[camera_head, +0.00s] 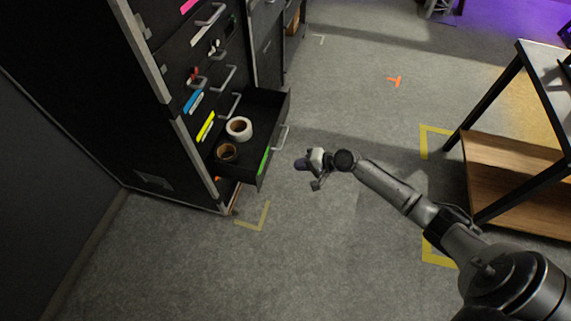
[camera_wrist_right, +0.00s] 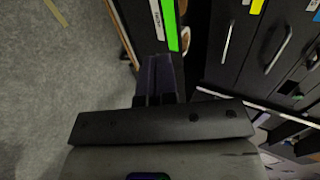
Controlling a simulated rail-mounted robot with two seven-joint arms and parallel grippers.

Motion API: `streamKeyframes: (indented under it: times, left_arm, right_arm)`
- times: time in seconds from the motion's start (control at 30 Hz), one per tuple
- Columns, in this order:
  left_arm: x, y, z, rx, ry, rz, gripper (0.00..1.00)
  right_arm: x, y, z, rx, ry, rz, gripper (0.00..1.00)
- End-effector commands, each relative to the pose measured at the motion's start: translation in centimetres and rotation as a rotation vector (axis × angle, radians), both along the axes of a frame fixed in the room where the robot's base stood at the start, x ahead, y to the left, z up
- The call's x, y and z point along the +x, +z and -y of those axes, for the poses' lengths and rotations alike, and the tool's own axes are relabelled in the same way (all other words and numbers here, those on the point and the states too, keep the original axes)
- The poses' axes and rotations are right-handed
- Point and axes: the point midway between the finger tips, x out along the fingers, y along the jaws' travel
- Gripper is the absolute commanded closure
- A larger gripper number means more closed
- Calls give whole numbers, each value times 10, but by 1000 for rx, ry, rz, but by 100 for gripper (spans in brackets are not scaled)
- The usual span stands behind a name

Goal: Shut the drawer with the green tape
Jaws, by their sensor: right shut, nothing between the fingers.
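The drawer (camera_head: 274,142) with the green tape (camera_head: 264,161) is pulled out at the bottom of the black cabinet. A white tape roll (camera_head: 239,128) and a brown-black roll (camera_head: 228,152) lie inside it. Its front carries a grey handle (camera_head: 281,139). My right gripper (camera_head: 301,164) is shut and empty, just right of the drawer front. My left gripper is not in view.
The black cabinet (camera_head: 110,110) has more drawers above, marked with yellow tape (camera_head: 205,126), blue tape (camera_head: 194,101) and pink tape (camera_head: 188,6). A table with a wooden lower shelf (camera_head: 510,165) stands at right. The grey floor between is clear, with yellow corner marks (camera_head: 262,222).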

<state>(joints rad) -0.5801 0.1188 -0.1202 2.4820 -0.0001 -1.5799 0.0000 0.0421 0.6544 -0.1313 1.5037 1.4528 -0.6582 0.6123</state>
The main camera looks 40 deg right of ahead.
Motion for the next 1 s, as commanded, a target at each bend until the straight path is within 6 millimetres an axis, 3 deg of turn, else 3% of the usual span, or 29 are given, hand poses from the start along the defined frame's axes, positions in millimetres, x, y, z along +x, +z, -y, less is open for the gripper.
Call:
streamKeyframes:
  times: [0.5, 0.73, 1.0]
  left_arm:
    - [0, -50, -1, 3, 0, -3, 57]
    - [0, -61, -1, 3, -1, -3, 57]
    - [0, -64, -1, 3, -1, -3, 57]
  right_arm:
    - [66, -50, -46, -2, 4, 1, 100]
    - [88, -46, -60, -2, 5, 2, 100]
    - [96, -45, -66, -3, 5, 0, 100]
